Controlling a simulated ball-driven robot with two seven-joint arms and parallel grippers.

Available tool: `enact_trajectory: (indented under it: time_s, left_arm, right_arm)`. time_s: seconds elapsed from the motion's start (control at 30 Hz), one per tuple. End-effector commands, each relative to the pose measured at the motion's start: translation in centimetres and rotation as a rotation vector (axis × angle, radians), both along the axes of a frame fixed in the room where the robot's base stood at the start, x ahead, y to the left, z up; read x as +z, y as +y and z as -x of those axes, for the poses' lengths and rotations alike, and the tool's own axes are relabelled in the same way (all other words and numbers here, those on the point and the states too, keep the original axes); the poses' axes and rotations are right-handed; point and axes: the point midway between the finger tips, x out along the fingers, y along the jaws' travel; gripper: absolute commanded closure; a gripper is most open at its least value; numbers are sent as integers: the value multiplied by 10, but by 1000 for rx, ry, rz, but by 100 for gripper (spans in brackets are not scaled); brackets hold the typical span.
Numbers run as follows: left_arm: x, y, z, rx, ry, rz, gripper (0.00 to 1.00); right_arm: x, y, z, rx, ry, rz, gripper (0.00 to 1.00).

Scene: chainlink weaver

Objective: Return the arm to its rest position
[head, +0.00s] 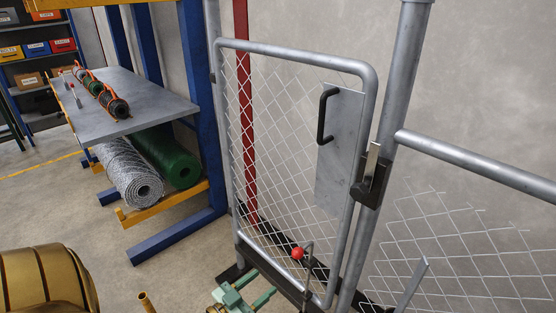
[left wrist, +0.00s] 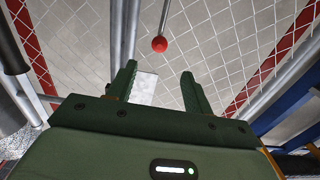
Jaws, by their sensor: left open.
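My left gripper (head: 262,283) is low in the head view, just left of the foot of a grey mesh gate (head: 365,90). In the left wrist view its two dark green fingers (left wrist: 160,86) stand apart with nothing between them. A red ball knob (head: 298,253) on a thin rod is close to the gripper, near the gate's bottom rail. It also shows beyond the fingertips in the left wrist view (left wrist: 159,44), apart from them. My right gripper is not in view.
The gate has a black handle (head: 322,118) and a latch (head: 372,180) by a grey post (head: 402,75). At left, a blue rack (head: 200,100) holds a grey shelf (head: 145,118), a green roll (head: 165,155) and a wire mesh roll (head: 125,175). Floor before the rack is clear.

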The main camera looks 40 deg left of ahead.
Motion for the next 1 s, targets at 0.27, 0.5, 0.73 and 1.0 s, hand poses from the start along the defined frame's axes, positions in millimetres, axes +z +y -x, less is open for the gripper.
enact_trajectory:
  time_s: [0.27,0.5,0.73,1.0]
  left_arm:
    - [-2,0,0,2,10,-17,49]
    - [-113,13,47,64,390,-166,49]
    - [-251,-14,200,10,990,-279,49]
    - [-299,-66,378,-145,1476,-333,49]
  right_arm:
    - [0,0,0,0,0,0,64]
    - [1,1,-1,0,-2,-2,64]
    - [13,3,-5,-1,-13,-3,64]
    - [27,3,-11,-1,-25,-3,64]
